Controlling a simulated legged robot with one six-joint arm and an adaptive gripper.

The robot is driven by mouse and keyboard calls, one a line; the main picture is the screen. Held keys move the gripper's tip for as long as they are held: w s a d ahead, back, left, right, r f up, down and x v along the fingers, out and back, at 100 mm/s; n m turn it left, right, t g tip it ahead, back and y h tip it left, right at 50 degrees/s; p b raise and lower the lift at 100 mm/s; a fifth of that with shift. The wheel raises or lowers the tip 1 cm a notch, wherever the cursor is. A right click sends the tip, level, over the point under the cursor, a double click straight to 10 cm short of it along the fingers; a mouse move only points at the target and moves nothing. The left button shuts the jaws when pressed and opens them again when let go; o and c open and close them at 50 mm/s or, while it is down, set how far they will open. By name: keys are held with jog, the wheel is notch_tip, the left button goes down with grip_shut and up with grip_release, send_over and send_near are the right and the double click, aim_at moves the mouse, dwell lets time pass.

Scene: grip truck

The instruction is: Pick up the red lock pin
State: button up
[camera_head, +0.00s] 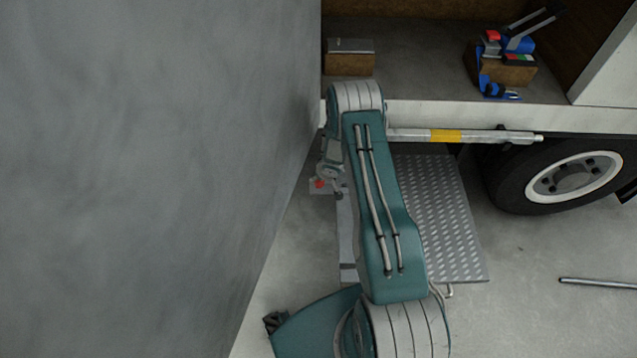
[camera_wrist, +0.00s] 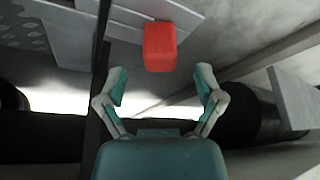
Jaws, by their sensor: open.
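The red lock pin (camera_wrist: 160,46) shows as a red block in the wrist view, at the upper middle, against a grey plate (camera_wrist: 170,10). My gripper (camera_wrist: 160,88) is open, with one finger on each side and nothing between them. The pin lies beyond the fingertips in that picture and appears apart from them. In the head view the pin is a small red spot (camera_head: 320,184) beside my gripper (camera_head: 332,188), low by the grey wall. My arm hides part of this area, and the exact gap cannot be told.
The grey wall (camera_head: 150,150) stands close on the left. A metal tread plate (camera_head: 440,215) lies right of my arm, near the truck wheel (camera_head: 570,178). The truck bed (camera_head: 420,70) holds a wooden block (camera_head: 348,62) and blue tools (camera_head: 520,44). A rod (camera_head: 598,283) lies on the floor.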

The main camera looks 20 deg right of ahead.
jog(key=x, duration=0.2)
jog(key=shift+w+a+f, duration=0.15)
jog(key=shift+f, duration=0.05)
jog(key=shift+w+f, duration=0.15)
jog(key=shift+f, duration=0.1)
grip_shut()
jog(key=shift+r, duration=0.1)
